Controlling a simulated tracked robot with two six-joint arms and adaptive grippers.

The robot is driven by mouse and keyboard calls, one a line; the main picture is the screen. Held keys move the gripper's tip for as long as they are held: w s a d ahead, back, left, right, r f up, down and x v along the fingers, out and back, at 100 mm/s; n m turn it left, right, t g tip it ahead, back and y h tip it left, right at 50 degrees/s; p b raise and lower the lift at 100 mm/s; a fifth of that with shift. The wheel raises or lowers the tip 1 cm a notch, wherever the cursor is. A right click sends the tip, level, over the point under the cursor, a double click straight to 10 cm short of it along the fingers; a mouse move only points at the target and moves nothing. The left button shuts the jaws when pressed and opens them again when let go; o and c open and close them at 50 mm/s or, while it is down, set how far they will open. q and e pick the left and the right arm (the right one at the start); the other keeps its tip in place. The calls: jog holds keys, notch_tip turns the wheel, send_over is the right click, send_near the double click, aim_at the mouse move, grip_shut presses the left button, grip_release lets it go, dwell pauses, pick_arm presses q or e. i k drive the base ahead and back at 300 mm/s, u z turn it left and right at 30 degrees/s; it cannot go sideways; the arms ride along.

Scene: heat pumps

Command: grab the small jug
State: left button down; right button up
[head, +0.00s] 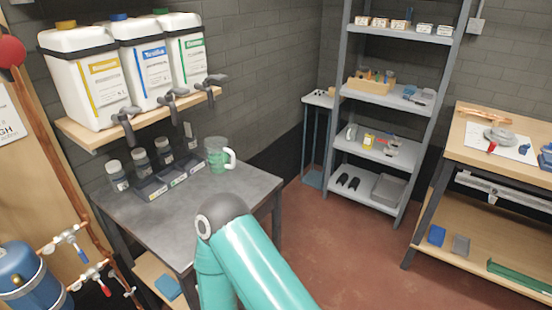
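The small jug (217,158) stands upright near the back right corner of the grey table (240,190). It is greenish and see-through, with a white handle on its right side. Nothing holds it. One of my teal arms rises from the bottom of the head view, and its bent joint is in front of the table's near right edge, apart from the jug. Neither of my grippers shows in the head view.
Several small bottles (141,163) and dark trays (150,189) stand left of the jug. Above, a wooden shelf (85,136) carries large white canisters (89,84) with overhanging taps. The tabletop's front is clear. A grey shelf unit (395,98) and a workbench (530,175) stand right.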

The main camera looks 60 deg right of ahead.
aim_at(217, 151)
jog(key=u, duration=0.55)
jog(key=i, duration=0.15)
jog(key=z, duration=1.85)
jog(key=k, duration=0.8)
jog(key=z, duration=0.15)
jog(key=i, duration=0.85)
jog(key=u, duration=0.2)
jog(key=k, duration=0.95)
jog(key=z, duration=0.2)
jog(key=i, duration=0.6)
